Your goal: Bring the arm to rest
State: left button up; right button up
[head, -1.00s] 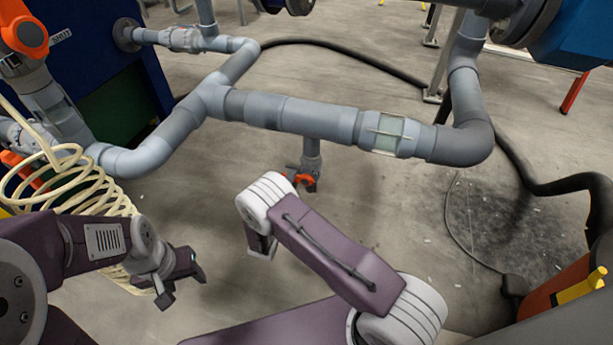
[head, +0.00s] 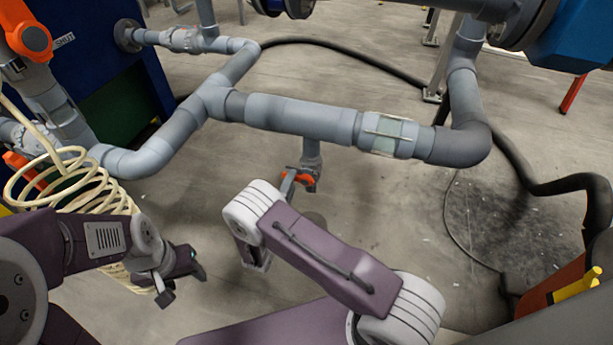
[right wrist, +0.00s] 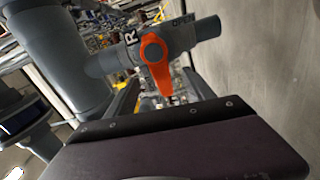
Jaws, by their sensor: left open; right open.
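My right arm (head: 330,262) reaches in from the lower right in the head view, its wrist bent down over the floor. My right gripper is mostly hidden there behind its own arm. In the right wrist view the open right gripper (right wrist: 160,98) has its fingers either side of an orange valve lever (right wrist: 158,68) on a grey pipe; no contact can be made out. The same orange valve (head: 302,179) hangs under the grey pipe in the head view. My left gripper (head: 183,285) is open and empty at the lower left, above the floor.
A grey pipe run with a clear sight section (head: 385,137) crosses ahead of both arms. A coiled cream hose (head: 75,190) hangs close by the left arm. A black hose (head: 530,180) lies at the right. Bare floor (head: 385,210) is open below the pipe.

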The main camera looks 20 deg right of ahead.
jog(key=v, duration=0.3)
jog(key=shift+s, duration=0.15)
